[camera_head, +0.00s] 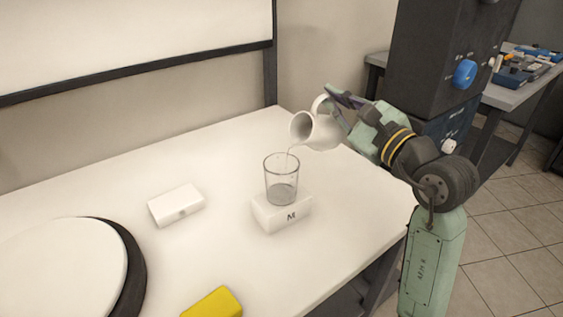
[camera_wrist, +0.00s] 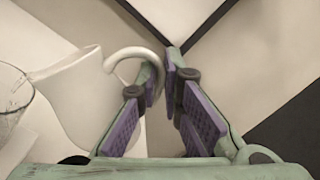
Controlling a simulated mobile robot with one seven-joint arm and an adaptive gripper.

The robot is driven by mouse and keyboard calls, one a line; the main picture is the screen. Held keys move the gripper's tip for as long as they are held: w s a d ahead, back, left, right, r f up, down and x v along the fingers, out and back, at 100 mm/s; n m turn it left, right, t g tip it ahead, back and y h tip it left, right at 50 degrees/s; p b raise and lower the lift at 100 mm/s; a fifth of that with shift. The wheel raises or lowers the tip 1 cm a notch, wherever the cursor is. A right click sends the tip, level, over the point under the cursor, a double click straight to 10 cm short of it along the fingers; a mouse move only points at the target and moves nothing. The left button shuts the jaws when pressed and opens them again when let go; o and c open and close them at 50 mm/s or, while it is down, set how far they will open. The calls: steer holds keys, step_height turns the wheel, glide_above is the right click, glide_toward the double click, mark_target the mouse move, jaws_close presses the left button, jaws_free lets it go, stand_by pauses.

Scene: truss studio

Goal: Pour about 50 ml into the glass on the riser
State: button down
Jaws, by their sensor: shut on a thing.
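A white pitcher (camera_head: 318,130) is tilted with its mouth down to the left above the glass. A thin stream runs from its lip into the glass (camera_head: 282,172). The clear glass stands upright on the white riser (camera_head: 281,212) and has some liquid in its lower part. My gripper (camera_head: 334,97) is shut on the pitcher's handle, to the right of the glass. In the wrist view the pitcher (camera_wrist: 85,95) shows its handle between the purple finger pads (camera_wrist: 160,85). Part of the glass (camera_wrist: 12,100) shows at that view's left edge. The liquid inside the pitcher is hidden.
A small white block (camera_head: 176,205) lies left of the riser. A yellow block (camera_head: 213,303) is at the front. A round white disc with a dark rim (camera_head: 132,275) is at the left. A dark equipment cabinet (camera_head: 425,60) stands behind my arm. The white table (camera_head: 240,150) is clear behind the glass.

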steer(key=shift+s+a+r+n, duration=0.4)
steer(key=shift+r+n, duration=0.2)
steer(key=shift+n, duration=0.4)
stand_by(1.5)
steer(key=d+f+m, duration=0.1)
steer(key=m, duration=0.1)
steer(key=w+d+f+m, duration=0.1)
steer(key=f+m, duration=0.1)
steer(key=w+f+m, duration=0.1)
steer(key=m, duration=0.2)
steer(key=shift+d+f+h+p, duration=0.35)
steer(key=shift+d+f+h, duration=0.05)
steer(key=shift+w+d+f+m, duration=0.2)
steer(key=shift+d+f+m, duration=0.1)
steer(key=shift+f, duration=0.2)
steer(key=shift+w+d+f+m, duration=0.2)
steer(key=shift+f+m, duration=0.1)
steer(key=shift+f, duration=0.2)
